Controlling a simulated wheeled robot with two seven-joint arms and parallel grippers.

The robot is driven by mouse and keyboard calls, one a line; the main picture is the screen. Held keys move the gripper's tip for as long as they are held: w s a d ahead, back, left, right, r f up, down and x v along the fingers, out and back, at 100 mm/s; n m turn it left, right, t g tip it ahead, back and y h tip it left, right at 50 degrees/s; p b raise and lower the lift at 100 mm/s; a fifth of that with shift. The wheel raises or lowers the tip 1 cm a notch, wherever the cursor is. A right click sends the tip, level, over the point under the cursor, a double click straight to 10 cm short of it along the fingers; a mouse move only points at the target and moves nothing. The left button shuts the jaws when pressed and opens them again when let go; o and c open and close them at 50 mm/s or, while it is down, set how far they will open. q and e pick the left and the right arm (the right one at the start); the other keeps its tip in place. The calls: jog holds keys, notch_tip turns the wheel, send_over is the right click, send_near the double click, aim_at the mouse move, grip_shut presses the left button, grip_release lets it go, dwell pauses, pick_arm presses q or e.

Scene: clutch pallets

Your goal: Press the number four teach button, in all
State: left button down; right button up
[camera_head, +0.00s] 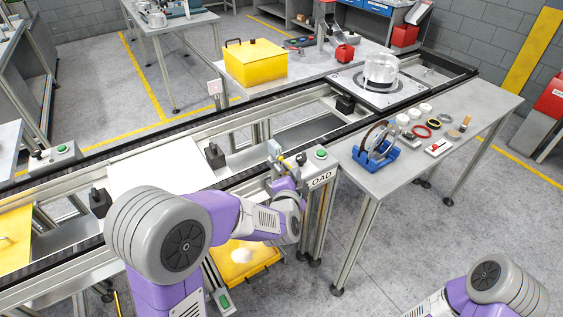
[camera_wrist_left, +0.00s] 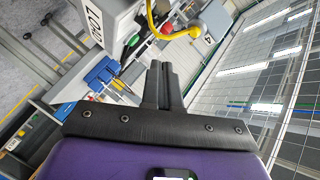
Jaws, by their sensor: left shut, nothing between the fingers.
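My left arm reaches in from the lower left, and my left gripper (camera_head: 284,178) is beside the grey LOAD station box (camera_head: 321,178). In the left wrist view its two dark fingers (camera_wrist_left: 163,84) are shut together and empty. The LOAD box (camera_wrist_left: 96,24) is at the upper left there, with a green button (camera_wrist_left: 134,40) and a red button (camera_wrist_left: 167,28) beside a yellow cable. The head view shows the green button (camera_head: 320,153) on top of the box. My right gripper is out of view.
A conveyor frame (camera_head: 180,128) runs diagonally across the scene. A side table (camera_head: 470,100) holds a blue rack (camera_head: 376,152) and small parts. A yellow case (camera_head: 255,64) stands behind the conveyor. A yellow tray (camera_head: 243,267) lies below my left arm. Another button box (camera_head: 54,157) stands at the left.

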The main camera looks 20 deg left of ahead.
aim_at(280, 158)
pick_arm(q)
jog(key=shift+w+a, duration=0.55)
jog(key=shift+a, duration=0.2)
jog(key=shift+w+a, duration=0.55)
jog(key=shift+a, duration=0.15)
jog(key=shift+w, duration=0.1)
dwell(0.9)
jog(key=shift+w+a, duration=0.2)
jog(key=shift+a, duration=0.1)
jog(key=shift+w+a, duration=0.3)
jog(key=shift+a, duration=0.1)
dwell(0.7)
jog(key=shift+s+d, duration=0.6)
jog(key=shift+d, duration=0.1)
